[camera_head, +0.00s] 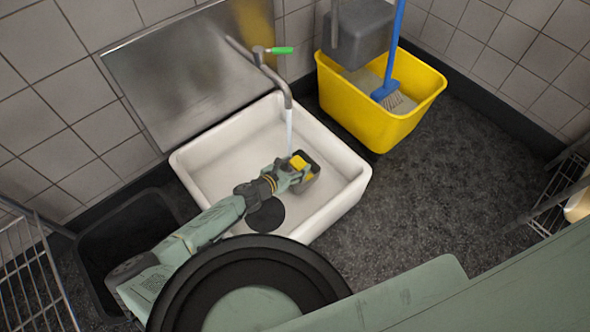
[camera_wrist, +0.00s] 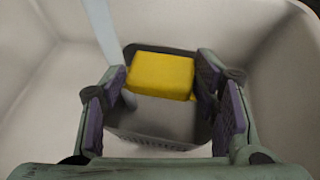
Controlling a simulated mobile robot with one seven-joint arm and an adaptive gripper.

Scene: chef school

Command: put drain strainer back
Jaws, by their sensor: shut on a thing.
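My gripper (camera_head: 300,172) is low over the white sink basin (camera_head: 358,185). In the wrist view its purple-padded fingers (camera_wrist: 163,95) stand on both sides of a grey strainer-like basket (camera_wrist: 160,124) with slots along its near edge. The gripper is shut on this basket. A yellow block (camera_wrist: 160,76) like a sponge sits in or on its far part; the yellow block (camera_head: 299,162) also shows in the head view. Whether the basket touches the sink floor is unclear. A dark round patch (camera_head: 266,216), perhaps the drain opening, is partly covered by my arm.
A tap with a green handle (camera_head: 281,50) runs a stream of water (camera_head: 289,128) beside my gripper. A yellow mop bucket (camera_head: 372,118) with a blue-handled brush (camera_head: 391,70) stands behind right. A black bin (camera_head: 108,238) is at left. Open floor lies to the right.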

